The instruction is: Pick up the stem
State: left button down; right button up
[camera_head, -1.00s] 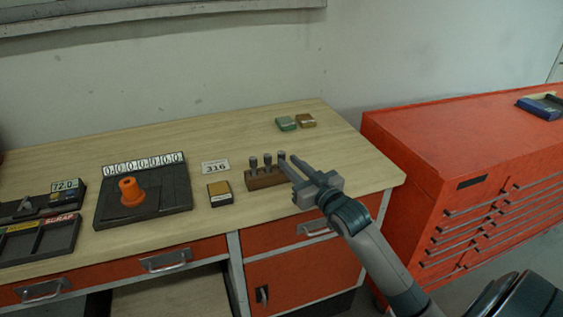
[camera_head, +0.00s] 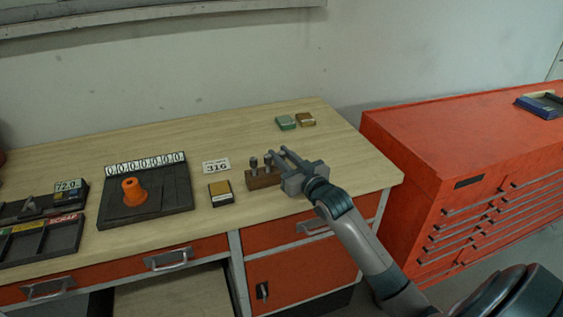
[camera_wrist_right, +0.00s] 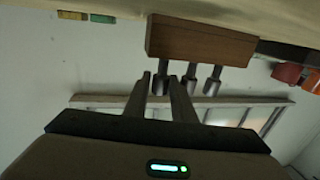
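A wooden block (camera_head: 262,179) stands on the bench and holds three upright grey stems with thicker heads. The left stem (camera_head: 254,163) is clear of the gripper in the head view. My right gripper (camera_head: 278,152) is open at the block's right end, its two fingers reaching toward the rightmost stem. In the right wrist view, upside down, the block (camera_wrist_right: 200,42) is at the top. The open fingers (camera_wrist_right: 160,78) appear on either side of the leftmost stem there (camera_wrist_right: 160,84); contact cannot be told. The other two stems are to the right. My left gripper is not in view.
A black tray (camera_head: 170,207) with an orange cone-shaped part (camera_head: 133,192) lies left. A yellow-black box (camera_head: 221,193) and a 316 card (camera_head: 216,166) lie beside the block. Green (camera_head: 286,122) and brown (camera_head: 305,119) boxes lie behind. A red cabinet (camera_head: 440,140) stands right.

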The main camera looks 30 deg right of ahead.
grip_shut()
jog(key=shift+r, duration=0.15)
